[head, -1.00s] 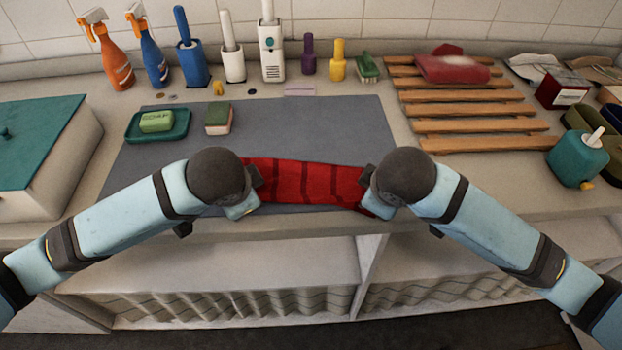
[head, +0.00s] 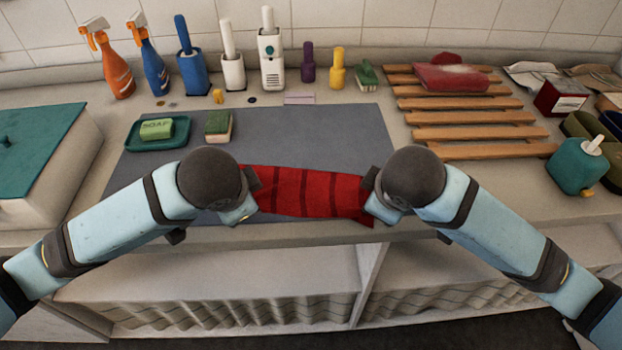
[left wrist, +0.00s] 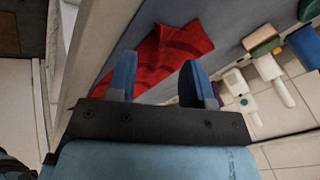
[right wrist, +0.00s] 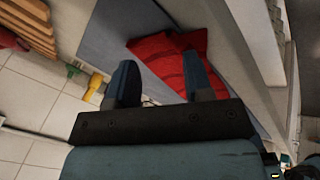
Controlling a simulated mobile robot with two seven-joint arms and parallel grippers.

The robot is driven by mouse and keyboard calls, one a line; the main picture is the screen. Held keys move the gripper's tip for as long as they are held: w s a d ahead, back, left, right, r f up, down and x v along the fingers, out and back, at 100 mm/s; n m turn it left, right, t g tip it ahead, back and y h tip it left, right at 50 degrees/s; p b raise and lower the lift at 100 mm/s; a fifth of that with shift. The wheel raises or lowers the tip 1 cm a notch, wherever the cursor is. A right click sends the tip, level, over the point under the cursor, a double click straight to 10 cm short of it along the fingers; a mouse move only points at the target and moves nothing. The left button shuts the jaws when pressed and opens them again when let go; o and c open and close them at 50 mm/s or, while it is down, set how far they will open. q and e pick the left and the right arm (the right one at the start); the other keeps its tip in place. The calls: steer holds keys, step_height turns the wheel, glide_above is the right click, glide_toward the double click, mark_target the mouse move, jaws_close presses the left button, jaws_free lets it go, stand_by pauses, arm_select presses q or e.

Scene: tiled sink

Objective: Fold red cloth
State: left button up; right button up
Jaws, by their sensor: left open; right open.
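The red cloth (head: 305,191) with darker stripes lies as a narrow strip on the grey mat (head: 290,128), near the counter's front edge. It also shows in the left wrist view (left wrist: 172,50) and the right wrist view (right wrist: 172,58). My left gripper (head: 250,198) is at the cloth's left end, and my right gripper (head: 368,196) is at its right end. In the left wrist view the fingers (left wrist: 160,80) are apart, with the cloth beyond them. In the right wrist view the fingers (right wrist: 160,82) are also apart.
A soap dish (head: 157,133) and a sponge (head: 218,126) sit on the mat's back left. Bottles and brushes line the wall. A teal dispenser (head: 577,167) is far right. The mat's middle is clear.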

arm_select(q)
steer(key=s+v, duration=0.1)
steer(key=v, duration=0.7)
steer(key=shift+f, duration=0.35)
arm_select(e)
steer(key=s+v, duration=0.1)
steer(key=v, duration=0.7)
steer(key=shift+f, duration=0.35)
arm_select(q)
steer(key=shift+a, duration=0.1)
